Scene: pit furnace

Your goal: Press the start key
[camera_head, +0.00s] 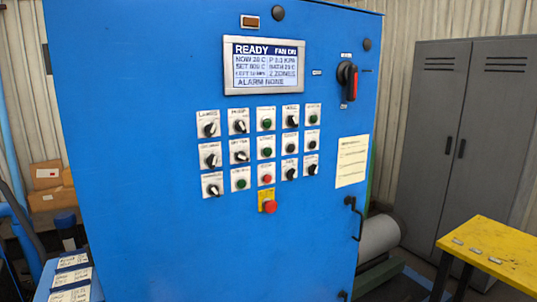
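A tall blue control cabinet (140,150) fills the middle of the head view. Its panel carries rows of black rotary switches and several green push buttons, among them one in the top row (266,124), one in the middle row (266,153) and one in the bottom row (240,184). A red button (267,179) is in the bottom row. The key labels are too small to read, so I cannot tell which is the start key. The display (265,66) reads READY, FAN ON, ALARM NONE. Neither of my grippers is in view.
A red mushroom button (269,206) on yellow sits below the rows. A black and red rotary handle (348,80) is at upper right, and a door handle (355,218) sticks out lower. A yellow-topped table (495,250) and grey lockers (465,130) stand right. Cardboard boxes (47,175) are left.

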